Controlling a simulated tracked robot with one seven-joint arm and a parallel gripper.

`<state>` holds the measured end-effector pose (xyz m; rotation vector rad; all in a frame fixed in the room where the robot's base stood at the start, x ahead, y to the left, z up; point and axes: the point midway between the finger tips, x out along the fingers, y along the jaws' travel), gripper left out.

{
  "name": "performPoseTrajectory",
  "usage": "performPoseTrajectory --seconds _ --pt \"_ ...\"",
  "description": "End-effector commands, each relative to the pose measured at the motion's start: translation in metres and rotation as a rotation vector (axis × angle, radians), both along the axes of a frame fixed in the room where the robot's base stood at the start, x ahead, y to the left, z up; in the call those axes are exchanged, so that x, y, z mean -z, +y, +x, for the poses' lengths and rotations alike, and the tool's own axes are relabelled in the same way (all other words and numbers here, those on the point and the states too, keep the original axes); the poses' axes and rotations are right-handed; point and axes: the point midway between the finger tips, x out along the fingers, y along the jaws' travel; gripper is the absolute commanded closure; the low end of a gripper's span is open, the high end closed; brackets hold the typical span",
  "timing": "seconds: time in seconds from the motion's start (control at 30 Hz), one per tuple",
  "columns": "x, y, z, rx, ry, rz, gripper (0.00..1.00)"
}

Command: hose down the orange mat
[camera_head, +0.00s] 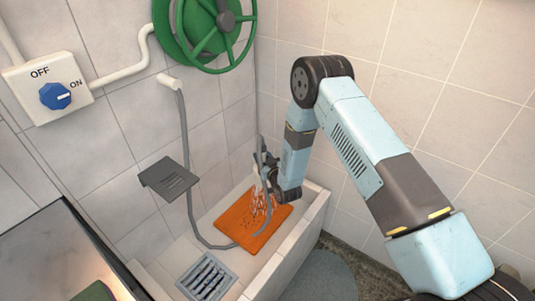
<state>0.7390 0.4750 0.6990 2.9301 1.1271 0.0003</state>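The orange mat (234,222) lies in the light tiled trough (290,243), with dark specks on its surface. My gripper (268,183) is above the mat's upper right part, pointing down, and appears closed around the end of the grey hose (186,150). The fingertips are small and partly hidden. Pale streaks spread below the gripper onto the mat and look like water spray. The hose runs from a wall outlet (169,81) down into the trough, across the mat and up to my gripper. The blue knob (55,96) has its white mark toward ON.
A grey drain grate (206,278) sits at the trough's near end. A dark wall bracket (168,179) juts out left of the hose. A green reel with a wheel (207,30) hangs above. The tiled right wall (440,90) stands close behind my arm.

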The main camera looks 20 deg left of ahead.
Motion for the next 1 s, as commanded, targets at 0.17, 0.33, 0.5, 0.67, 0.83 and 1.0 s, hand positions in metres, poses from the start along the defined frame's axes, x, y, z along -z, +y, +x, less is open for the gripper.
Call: performPoseTrajectory --seconds 0.17,0.33,0.5,0.67,0.83,1.0 --pt "0.002 -0.01 0.009 0.016 -0.001 0.001 1.0" --pt "0.008 -0.016 0.013 0.025 -0.001 0.001 1.0" --pt "0.014 -0.018 0.014 0.028 0.0 0.0 1.0" --pt "0.019 -0.018 0.014 0.029 -0.001 0.0 1.0" --pt "0.025 -0.018 0.014 0.028 -0.001 0.0 1.0" --pt "0.03 -0.018 0.013 0.028 -0.002 0.001 1.0"
